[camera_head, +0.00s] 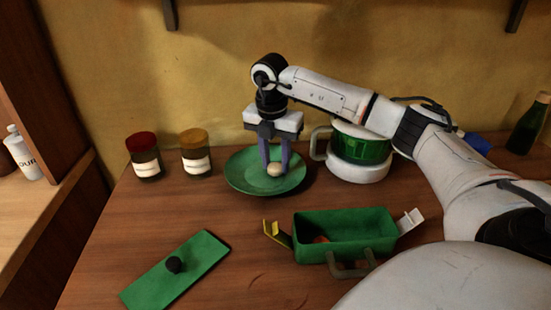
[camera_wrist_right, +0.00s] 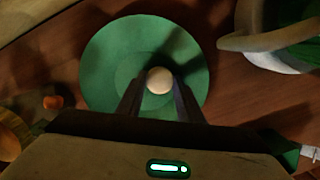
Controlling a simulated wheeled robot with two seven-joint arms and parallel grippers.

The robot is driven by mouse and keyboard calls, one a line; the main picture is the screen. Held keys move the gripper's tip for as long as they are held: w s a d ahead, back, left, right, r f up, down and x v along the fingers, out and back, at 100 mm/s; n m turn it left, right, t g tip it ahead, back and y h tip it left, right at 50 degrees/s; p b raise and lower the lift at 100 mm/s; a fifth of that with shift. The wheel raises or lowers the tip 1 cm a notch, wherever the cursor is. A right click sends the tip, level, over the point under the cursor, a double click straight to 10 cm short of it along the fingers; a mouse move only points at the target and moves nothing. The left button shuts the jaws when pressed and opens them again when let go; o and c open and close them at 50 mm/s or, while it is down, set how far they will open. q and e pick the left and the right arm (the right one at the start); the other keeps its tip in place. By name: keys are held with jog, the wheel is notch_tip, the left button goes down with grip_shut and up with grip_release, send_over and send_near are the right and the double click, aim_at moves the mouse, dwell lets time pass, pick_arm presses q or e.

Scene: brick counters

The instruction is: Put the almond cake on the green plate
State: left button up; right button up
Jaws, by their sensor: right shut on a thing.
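The almond cake (camera_head: 275,170) is a small, pale, rounded piece between the fingertips of my right gripper (camera_head: 276,168). That gripper points down and is shut on the cake. The green plate (camera_head: 240,178) lies on the wooden counter directly beneath. In the right wrist view the cake (camera_wrist_right: 159,80) shows over the middle of the green plate (camera_wrist_right: 105,65), between the two dark fingers (camera_wrist_right: 158,92). I cannot tell whether the cake touches the plate. My left gripper is not in view.
A green box (camera_head: 345,223) with open latches stands in front, an orange item (camera_head: 321,239) inside. Its green lid (camera_head: 190,262) lies at the front left. Two jars (camera_head: 145,155) (camera_head: 195,153) stand left of the plate. A green-and-white pot-like appliance (camera_head: 360,150) stands close on the right.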

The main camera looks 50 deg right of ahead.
aim_at(273, 169)
jog(key=shift+f, duration=0.1)
jog(key=o, duration=1)
jog(key=shift+o, duration=0.2)
notch_tip(273, 169, up, 12)
jog(key=a, duration=0.1)
jog(key=shift+s+a+p, duration=0.25)
jog(key=shift+p, duration=0.05)
